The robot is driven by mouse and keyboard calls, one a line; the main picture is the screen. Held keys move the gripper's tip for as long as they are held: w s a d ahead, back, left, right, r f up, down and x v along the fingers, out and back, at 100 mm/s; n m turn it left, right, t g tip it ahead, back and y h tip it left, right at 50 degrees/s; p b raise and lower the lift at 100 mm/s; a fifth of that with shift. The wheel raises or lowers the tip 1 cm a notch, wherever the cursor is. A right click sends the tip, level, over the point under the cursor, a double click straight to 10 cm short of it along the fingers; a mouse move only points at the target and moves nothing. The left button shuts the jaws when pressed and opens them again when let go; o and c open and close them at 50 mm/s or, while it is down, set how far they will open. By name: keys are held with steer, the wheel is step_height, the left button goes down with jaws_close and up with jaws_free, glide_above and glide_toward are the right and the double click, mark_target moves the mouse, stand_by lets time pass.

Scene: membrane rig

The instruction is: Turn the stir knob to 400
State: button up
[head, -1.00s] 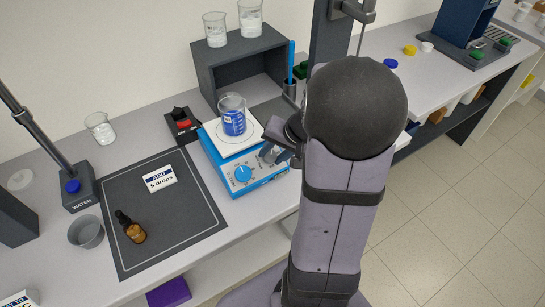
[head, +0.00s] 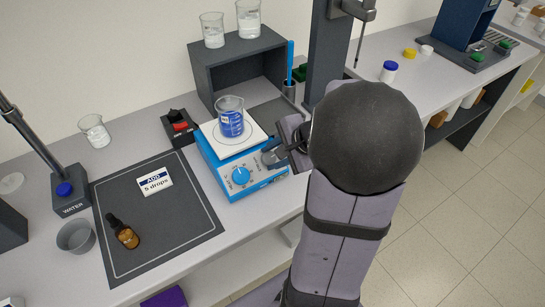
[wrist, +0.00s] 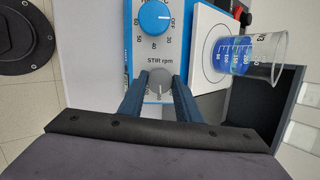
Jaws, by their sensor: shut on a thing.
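The blue stirring hotplate (head: 215,165) stands on the bench with a white top. Its front carries a blue heat knob (head: 241,176), which also shows in the wrist view (wrist: 153,17). The grey stir knob (wrist: 159,87) sits under the "STIR rpm" label in the wrist view. A white mark on it points toward the bottom of that picture. My gripper (wrist: 160,82) is shut on the stir knob, one finger on each side. In the head view my gripper (head: 273,157) is at the panel's right end and hides the knob. The stir scale numbers are not readable.
A beaker of blue liquid (head: 231,122) stands on the hotplate top. A red-switch box (head: 179,127) is left of it, and a grey shelf (head: 238,68) with two beakers is behind. A dark mat (head: 180,225) with a brown dropper bottle (head: 124,234) lies left.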

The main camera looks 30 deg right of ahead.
steer(key=shift+m, duration=0.5)
steer(key=o, duration=1.1)
steer(key=shift+c, duration=0.2)
steer(key=shift+r, duration=0.15)
steer(key=v, duration=0.7)
steer(key=shift+s, duration=0.2)
